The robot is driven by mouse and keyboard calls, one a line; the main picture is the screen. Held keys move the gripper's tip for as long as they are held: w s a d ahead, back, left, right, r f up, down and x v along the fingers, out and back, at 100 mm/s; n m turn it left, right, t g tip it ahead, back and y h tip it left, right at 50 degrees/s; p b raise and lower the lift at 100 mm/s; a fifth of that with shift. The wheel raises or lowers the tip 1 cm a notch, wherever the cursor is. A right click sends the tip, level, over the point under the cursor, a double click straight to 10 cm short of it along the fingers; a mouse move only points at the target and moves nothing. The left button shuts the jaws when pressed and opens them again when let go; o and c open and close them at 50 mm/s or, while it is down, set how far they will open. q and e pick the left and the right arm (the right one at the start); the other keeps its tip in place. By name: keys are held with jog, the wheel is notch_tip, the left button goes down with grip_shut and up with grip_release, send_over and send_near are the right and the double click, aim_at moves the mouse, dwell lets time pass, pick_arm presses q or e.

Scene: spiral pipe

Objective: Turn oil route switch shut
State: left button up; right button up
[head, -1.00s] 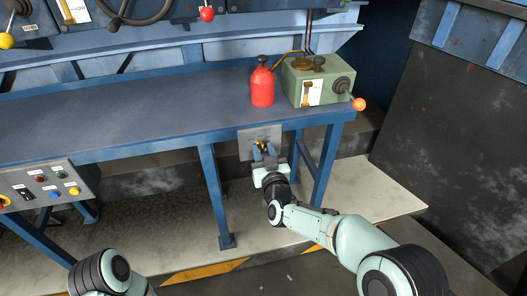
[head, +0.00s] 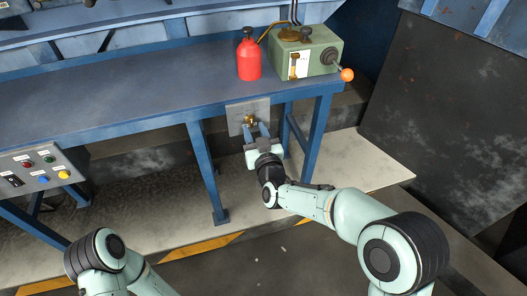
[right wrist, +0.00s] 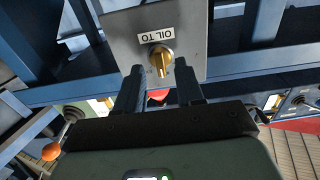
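The oil route switch is a small brass knob (right wrist: 161,62) on a grey metal plate (head: 262,108) fixed to the front edge of the blue bench. In the right wrist view a label reading "OIL TO" (right wrist: 156,34) sits next to the knob. My right gripper (head: 257,131) is just in front of the plate. In the right wrist view its two dark fingers (right wrist: 159,92) stand apart, with the knob past their tips and in line with the gap. The knob appears clear of the fingers. My left gripper is out of view; only part of the left arm shows.
A red oil bottle (head: 249,60) and a green box (head: 325,58) with an orange-knobbed lever (head: 347,75) stand on the bench (head: 130,95). Blue legs (head: 207,175) flank the right gripper. A button panel (head: 42,170) is at the left. The floor in front is mostly clear.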

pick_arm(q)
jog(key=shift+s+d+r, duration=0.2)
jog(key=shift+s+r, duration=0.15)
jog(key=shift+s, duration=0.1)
pick_arm(e)
jog(key=v, duration=1)
jog(key=shift+s, duration=0.4)
